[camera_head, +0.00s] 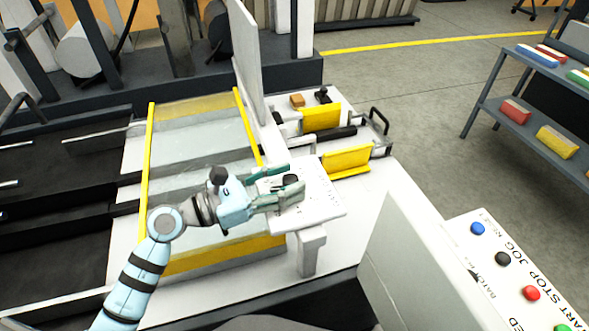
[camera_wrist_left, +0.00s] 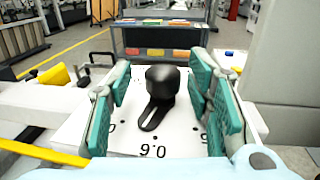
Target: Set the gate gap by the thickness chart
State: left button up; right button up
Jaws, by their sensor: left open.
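A black knob with a slotted pointer (camera_wrist_left: 161,90) stands on a white dial plate (camera_head: 322,203). In the left wrist view the pointer is aimed toward the camera, near a mark whose digits look like 9.0 or an upside-down 0.6. My left gripper (camera_head: 292,181) is open, with its green fingers on either side of the knob. The wrist view shows a gap at each side of the knob. The head view shows the knob (camera_head: 290,179) partly between the fingers. Two yellow plates (camera_head: 346,159) (camera_head: 321,117) stand behind the dial. I cannot make out a readable thickness chart. My right gripper is out of view.
A control panel (camera_head: 508,262) with coloured buttons is at the lower right, next to a tall white housing (camera_head: 415,255). A shelf (camera_head: 528,127) with coloured blocks stands at the right. A yellow-edged clear guard (camera_head: 195,150) lies left of the dial. Open floor is beyond.

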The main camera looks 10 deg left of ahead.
pick_arm(q)
jog(key=shift+s, duration=0.3)
jog(key=shift+c, duration=0.6)
jog(key=shift+w, duration=0.1)
grip_shut()
jog(key=n+t+y+p, duration=0.1)
jog(key=p, duration=0.1)
jog(key=n+t+y+p, duration=0.1)
jog(key=t+y+p, duration=0.1)
jog(key=p, duration=0.1)
jog(key=shift+d+r+n, duration=0.15)
jog(key=shift+r+n, duration=0.15)
jog(key=shift+f, duration=0.3)
jog(key=shift+o, duration=0.6)
grip_release()
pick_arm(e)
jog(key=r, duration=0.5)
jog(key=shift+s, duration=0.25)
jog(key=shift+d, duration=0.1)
pick_arm(q)
jog(key=v, duration=0.7)
jog(key=shift+s, duration=0.4)
